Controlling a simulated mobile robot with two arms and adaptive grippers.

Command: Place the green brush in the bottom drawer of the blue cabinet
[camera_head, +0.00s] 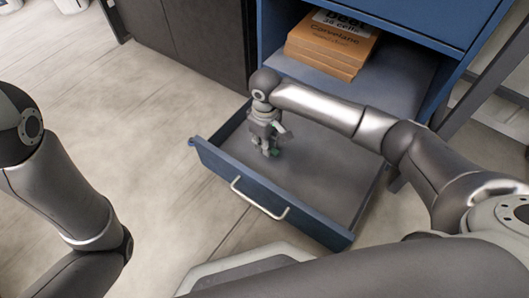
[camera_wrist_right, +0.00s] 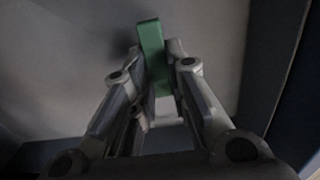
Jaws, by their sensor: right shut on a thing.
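The blue cabinet (camera_head: 384,22) stands at the top right of the head view. Its bottom drawer (camera_head: 330,180) is pulled out, with a white handle on its front. My right gripper (camera_head: 270,150) is inside the drawer's outline, pointing down, toward the drawer's back left. In the right wrist view my right gripper (camera_wrist_right: 160,85) is shut on the green brush (camera_wrist_right: 153,55). Only a green block-like part of the brush shows there, close to the grey drawer floor; I cannot tell whether it touches. My left arm is at the left edge of the head view; its gripper is out of view.
Brown boxes (camera_head: 332,44) with printed labels lie in the cabinet compartment above the drawer. A dark cabinet (camera_head: 190,35) stands to the left. The drawer otherwise looks empty. Drawer walls rise around my right gripper. The wooden floor (camera_head: 110,110) at left is clear.

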